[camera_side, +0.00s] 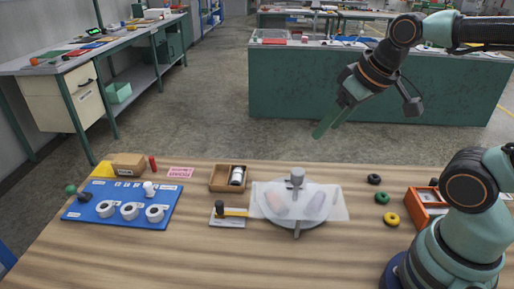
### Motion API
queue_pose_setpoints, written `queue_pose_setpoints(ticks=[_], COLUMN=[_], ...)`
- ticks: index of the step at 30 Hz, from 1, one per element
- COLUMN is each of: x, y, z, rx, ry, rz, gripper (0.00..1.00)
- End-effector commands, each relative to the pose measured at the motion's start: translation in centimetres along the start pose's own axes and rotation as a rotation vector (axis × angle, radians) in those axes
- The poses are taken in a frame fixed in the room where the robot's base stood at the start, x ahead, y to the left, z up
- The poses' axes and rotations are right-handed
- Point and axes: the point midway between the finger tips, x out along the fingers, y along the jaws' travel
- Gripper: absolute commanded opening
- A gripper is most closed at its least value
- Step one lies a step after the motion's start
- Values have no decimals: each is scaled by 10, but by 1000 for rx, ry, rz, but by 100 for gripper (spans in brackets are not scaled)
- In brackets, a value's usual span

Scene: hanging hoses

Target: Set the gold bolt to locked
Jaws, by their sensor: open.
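The gold bolt (236,212) looks like a short yellow bar on a small pale plate (228,223) near the middle of the table. A dark upright knob (219,208) stands at its left end. The plate's markings are too small to read, so I cannot tell which position the bolt is in. My gripper (327,129) is open and empty, with green fingers pointing down and left. It hangs high above the far side of the table, up and to the right of the bolt, touching nothing.
A round grey stand with a clear sheet (333,209) is just right of the bolt. A wooden box (217,184) sits behind it. A blue board with white rings (108,216) is at left. Several small rings (391,219) and an orange tray (417,210) are at right. The front table is clear.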

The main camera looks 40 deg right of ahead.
Motion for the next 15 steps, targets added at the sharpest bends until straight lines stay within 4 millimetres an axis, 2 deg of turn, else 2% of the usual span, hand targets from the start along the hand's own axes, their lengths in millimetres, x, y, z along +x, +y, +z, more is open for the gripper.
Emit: queue_pose_setpoints(ticks=[4,8,15], x=[2,10,41], y=[-8,-23,-60], z=[-13,-34,-73], rx=[-50,-140,-327], ry=[-36,-95,-210], rz=[-13,-34,-80], gripper=[58,58,58])
